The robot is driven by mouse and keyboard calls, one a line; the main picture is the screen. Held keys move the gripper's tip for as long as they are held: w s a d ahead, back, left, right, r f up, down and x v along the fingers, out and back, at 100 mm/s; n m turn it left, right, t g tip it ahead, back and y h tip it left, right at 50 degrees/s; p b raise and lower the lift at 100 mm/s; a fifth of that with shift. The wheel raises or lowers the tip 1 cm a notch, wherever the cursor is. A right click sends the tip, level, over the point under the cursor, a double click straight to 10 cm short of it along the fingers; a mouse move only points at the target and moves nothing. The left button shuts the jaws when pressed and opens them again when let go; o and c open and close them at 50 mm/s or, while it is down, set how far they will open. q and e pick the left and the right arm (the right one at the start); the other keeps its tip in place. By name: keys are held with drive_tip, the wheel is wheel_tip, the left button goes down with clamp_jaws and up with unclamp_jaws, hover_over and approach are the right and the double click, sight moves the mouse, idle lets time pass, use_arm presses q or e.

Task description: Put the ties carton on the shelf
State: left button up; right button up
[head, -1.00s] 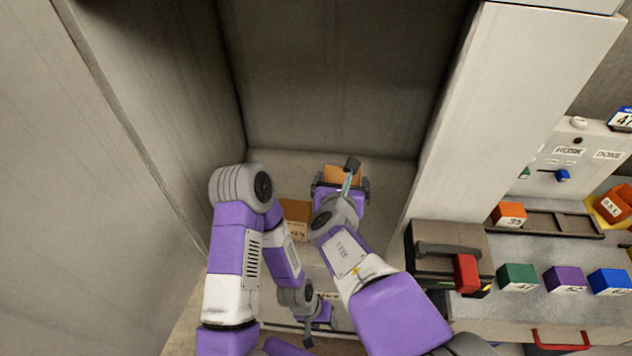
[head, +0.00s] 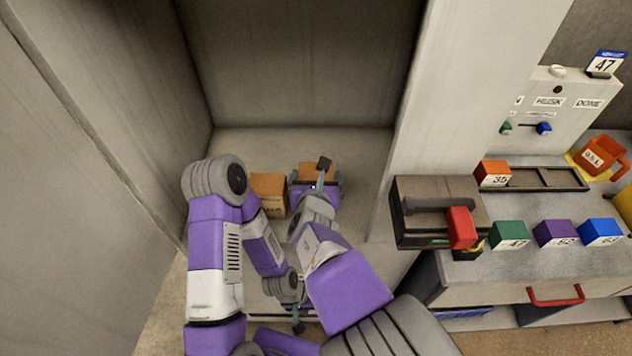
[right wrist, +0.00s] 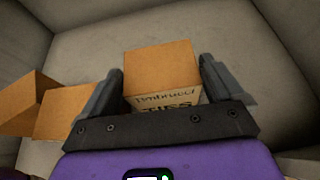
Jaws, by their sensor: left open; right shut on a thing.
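The ties carton (right wrist: 163,80) is an orange-brown box. In the right wrist view it sits between the two fingers of my right gripper (right wrist: 160,95), with part of its printed label showing. In the head view the carton (head: 320,168) is inside the grey recess, over the pale shelf floor (head: 352,150), and my right gripper (head: 316,182) is shut on it. I cannot tell whether its base touches the shelf. My left gripper (head: 298,325) is open and empty, low in front of the recess.
Another brown carton (head: 268,190) stands just left of the held one, and the right wrist view shows brown boxes (right wrist: 62,112) there. A white wall (head: 455,110) bounds the recess at right. Beyond it are a black box (head: 425,225) and a counter with coloured blocks (head: 556,233).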

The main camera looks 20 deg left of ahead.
drive_tip(key=shift+r, duration=0.1)
drive_tip(key=o, duration=1.3)
drive_tip(key=p+v, duration=0.4)
drive_tip(key=v, duration=0.8)
drive_tip(key=shift+p, duration=0.35)
